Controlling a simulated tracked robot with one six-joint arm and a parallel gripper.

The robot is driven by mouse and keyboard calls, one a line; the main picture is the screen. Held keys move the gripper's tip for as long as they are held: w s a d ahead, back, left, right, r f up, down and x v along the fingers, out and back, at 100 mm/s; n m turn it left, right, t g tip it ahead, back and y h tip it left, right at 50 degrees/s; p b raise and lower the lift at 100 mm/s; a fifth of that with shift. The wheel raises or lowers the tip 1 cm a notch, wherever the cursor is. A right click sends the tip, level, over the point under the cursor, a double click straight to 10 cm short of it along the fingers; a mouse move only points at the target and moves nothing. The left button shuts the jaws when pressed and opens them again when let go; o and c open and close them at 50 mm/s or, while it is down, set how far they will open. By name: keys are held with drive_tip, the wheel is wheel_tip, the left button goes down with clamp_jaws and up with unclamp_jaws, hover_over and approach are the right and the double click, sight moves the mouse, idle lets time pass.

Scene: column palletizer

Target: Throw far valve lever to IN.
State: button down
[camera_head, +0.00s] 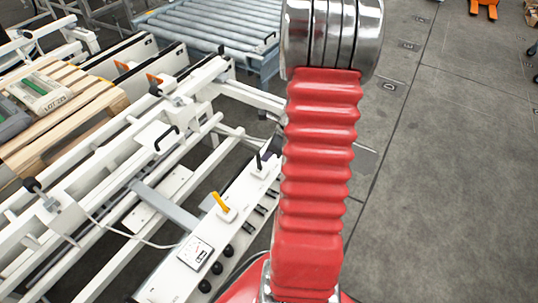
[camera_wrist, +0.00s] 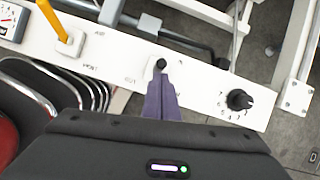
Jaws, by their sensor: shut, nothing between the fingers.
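A white control panel (camera_head: 180,270) carries a yellow lever (camera_head: 221,203) and, farther off, a black lever (camera_head: 258,161). In the wrist view the yellow lever (camera_wrist: 54,20) is at upper left. The black lever's round knob (camera_wrist: 161,63) is near the middle. My gripper (camera_wrist: 160,80) is shut and empty, its purple fingertips right by the black lever. I cannot tell whether they touch it. Small lettering beside the levers is too faint to read. My gripper is out of the head view.
A black rotary dial (camera_wrist: 238,100) sits on the panel right of my fingers. A gauge (camera_head: 195,252) is at the panel's near end. White conveyor frames and a wooden pallet (camera_head: 70,110) stand to the left.

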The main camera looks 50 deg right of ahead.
drive_tip(key=shift+w+a+r, duration=0.15)
drive_tip(key=shift+w+a, duration=0.05)
drive_tip(key=shift+w, duration=0.55)
drive_tip(key=shift+w+a+r, duration=0.15)
drive_tip(key=shift+w, duration=0.55)
drive_tip(key=shift+w+a+r, duration=0.15)
drive_tip(key=shift+w+a, duration=0.05)
drive_tip(key=shift+w, duration=0.7)
drive_tip(key=w+v, duration=0.2)
drive_tip(key=v, duration=0.9)
drive_tip(key=shift+d+r, duration=0.4)
drive_tip(key=shift+r, duration=0.15)
